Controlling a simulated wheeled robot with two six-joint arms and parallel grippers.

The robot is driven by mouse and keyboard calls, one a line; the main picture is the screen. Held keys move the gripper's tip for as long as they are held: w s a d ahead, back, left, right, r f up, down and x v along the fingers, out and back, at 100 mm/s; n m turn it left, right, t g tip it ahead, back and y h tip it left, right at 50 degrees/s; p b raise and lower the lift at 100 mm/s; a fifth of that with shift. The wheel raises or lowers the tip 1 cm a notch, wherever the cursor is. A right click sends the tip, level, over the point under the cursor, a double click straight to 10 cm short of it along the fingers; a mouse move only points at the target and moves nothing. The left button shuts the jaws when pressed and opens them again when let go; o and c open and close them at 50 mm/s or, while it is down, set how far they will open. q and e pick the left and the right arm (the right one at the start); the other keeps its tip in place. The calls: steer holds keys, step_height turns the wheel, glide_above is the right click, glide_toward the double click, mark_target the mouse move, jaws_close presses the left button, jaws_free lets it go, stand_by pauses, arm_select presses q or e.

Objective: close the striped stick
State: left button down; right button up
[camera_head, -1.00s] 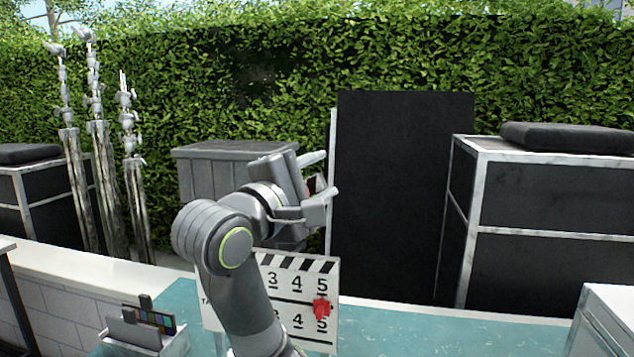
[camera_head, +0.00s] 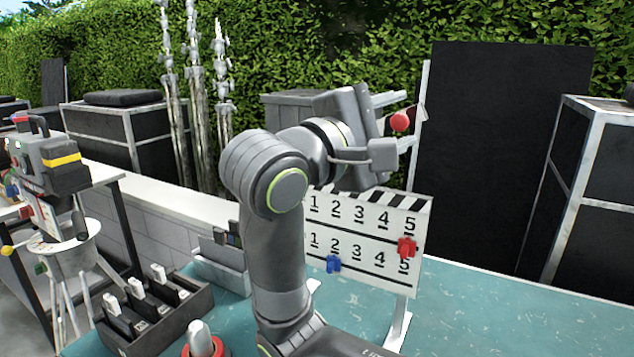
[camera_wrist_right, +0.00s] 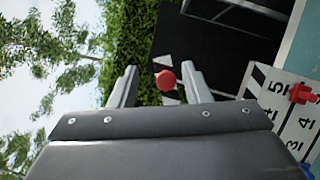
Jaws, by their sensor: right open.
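A white slate board (camera_head: 340,270) with numbers stands on the teal table, with a black-and-white striped edge (camera_head: 408,202) along its top. My right gripper (camera_head: 408,121) is open above the board's right part. A red ball (camera_head: 400,121) shows between its fingers, and also in the right wrist view (camera_wrist_right: 165,80). In that view, white and dark patches beside the ball may be part of a raised striped stick; most of it is hidden or blends into the dark panel. I cannot tell whether the fingers touch the ball. My left gripper is out of view.
Red (camera_head: 406,247) and blue (camera_head: 333,264) markers sit on the board. A dark tray (camera_head: 150,320) and a red-based object (camera_head: 203,340) stand at the front left. A tall black panel (camera_head: 505,150) stands behind. The table is clear to the right.

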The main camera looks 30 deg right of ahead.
arm_select(q)
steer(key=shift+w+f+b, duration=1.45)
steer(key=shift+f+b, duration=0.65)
steer(key=shift+b, duration=1.05)
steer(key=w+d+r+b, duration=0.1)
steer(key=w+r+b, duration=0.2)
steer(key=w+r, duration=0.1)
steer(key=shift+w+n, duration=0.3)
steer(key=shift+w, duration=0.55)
arm_select(e)
steer(key=s+a+f, duration=0.2)
steer(key=a+f, duration=0.1)
steer(key=a, duration=1)
steer(key=shift+a, duration=0.15)
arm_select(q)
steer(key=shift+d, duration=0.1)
arm_select(e)
steer(key=shift+s+f, duration=0.1)
steer(key=shift+c, duration=0.2)
